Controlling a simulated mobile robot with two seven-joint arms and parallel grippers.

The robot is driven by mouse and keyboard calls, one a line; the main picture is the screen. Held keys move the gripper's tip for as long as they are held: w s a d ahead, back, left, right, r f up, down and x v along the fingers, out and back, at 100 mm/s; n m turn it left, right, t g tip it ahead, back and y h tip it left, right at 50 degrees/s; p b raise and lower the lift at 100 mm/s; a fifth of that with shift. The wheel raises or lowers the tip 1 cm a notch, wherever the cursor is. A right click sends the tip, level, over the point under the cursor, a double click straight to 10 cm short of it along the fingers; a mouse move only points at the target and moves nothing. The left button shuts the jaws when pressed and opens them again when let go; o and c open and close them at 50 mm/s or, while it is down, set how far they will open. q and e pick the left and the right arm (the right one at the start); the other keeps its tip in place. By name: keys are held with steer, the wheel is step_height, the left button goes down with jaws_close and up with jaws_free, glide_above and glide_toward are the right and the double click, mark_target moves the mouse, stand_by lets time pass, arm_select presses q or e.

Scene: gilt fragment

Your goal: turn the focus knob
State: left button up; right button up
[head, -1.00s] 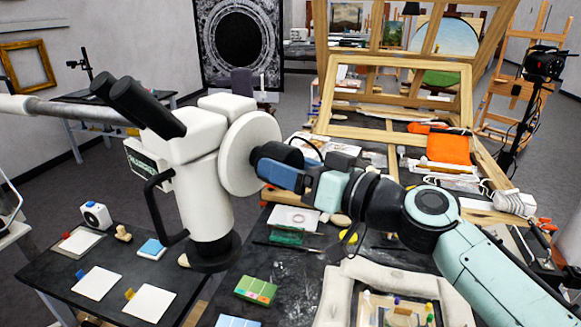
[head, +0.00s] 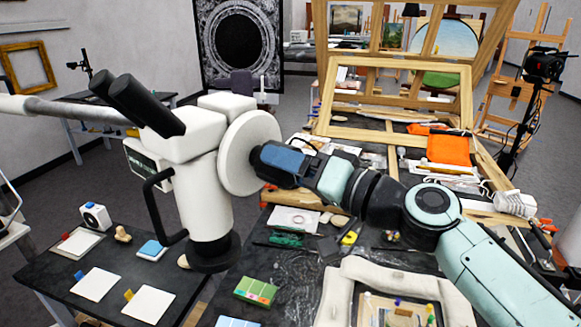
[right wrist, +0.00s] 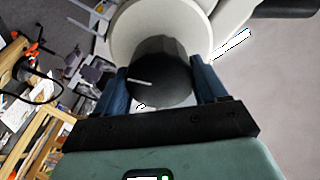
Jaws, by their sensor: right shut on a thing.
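The white stereo microscope (head: 207,190) stands over the dark table on its boom, with two black eyepieces angled up to the left. A large pale disc (head: 247,152) is on its right side. The black focus knob (right wrist: 160,78) sits at the middle of that disc in the right wrist view. My right gripper (head: 268,160) is shut on the knob, with one blue finger on each side of it (right wrist: 163,85). In the head view the fingers hide most of the knob. A pale mark shows on the knob's face. My left gripper is not in view.
A dark table (head: 60,272) with white cards and small items lies below the microscope. A crowded worktable with a wooden frame (head: 398,62) and an orange cloth (head: 448,149) stands behind my right arm. A black camera on a stand (head: 545,63) is at far right.

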steer(key=shift+r, duration=0.1)
stand_by(0.4)
steer(key=o, duration=1)
steer(key=shift+o, duration=0.2)
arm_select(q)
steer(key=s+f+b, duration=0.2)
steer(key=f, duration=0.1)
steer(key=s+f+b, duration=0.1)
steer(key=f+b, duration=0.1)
arm_select(e)
steer(key=v, duration=1.3)
steer(key=shift+s+d, duration=0.15)
steer(key=shift+s, duration=0.05)
